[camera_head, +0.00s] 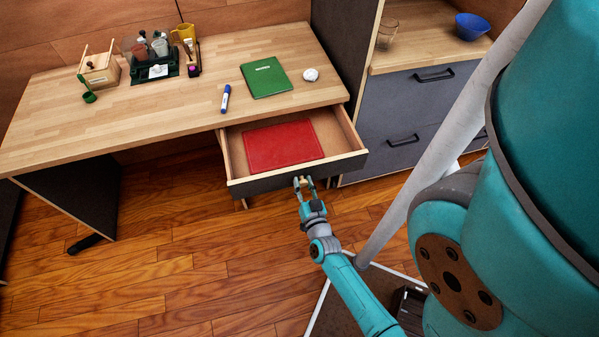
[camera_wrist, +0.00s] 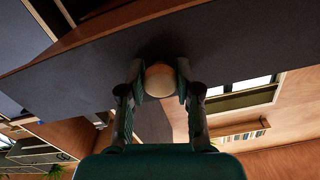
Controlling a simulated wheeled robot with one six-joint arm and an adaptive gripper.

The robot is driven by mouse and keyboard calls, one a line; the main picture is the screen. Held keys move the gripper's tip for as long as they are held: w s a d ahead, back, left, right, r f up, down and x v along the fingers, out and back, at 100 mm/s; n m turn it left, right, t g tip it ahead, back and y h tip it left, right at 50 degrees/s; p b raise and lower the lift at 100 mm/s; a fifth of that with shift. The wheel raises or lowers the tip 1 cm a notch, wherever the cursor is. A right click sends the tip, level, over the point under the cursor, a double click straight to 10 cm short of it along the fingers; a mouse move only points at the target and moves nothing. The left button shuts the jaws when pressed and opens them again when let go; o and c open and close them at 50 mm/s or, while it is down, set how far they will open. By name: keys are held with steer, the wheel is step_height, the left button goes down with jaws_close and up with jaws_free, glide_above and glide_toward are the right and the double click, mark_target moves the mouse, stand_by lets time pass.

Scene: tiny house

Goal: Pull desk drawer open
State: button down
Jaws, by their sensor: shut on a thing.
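The desk drawer (camera_head: 322,168) is pulled out from under the right part of the wooden desk (camera_head: 150,115), with its inside showing. A red folder or book (camera_head: 283,146) lies flat in it. My gripper (camera_head: 304,182) is at the middle of the drawer's dark front. In the wrist view the two fingers of my gripper (camera_wrist: 160,82) are shut on a round, light-coloured knob (camera_wrist: 159,80) on the dark drawer front (camera_wrist: 90,68). In the head view the knob is mostly hidden by the fingers.
On the desk are a green book (camera_head: 266,77), a blue marker (camera_head: 226,98), a white crumpled ball (camera_head: 311,75) and a dark organizer (camera_head: 155,68). A grey cabinet (camera_head: 405,105) stands right of the drawer. The wooden floor (camera_head: 190,270) before the desk is clear.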

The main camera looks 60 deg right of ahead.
steer(key=shift+s+a, duration=0.45)
steer(key=shift+a, duration=0.05)
steer(key=c, duration=0.8)
jaws_free()
steer(key=shift+v, duration=5.95)
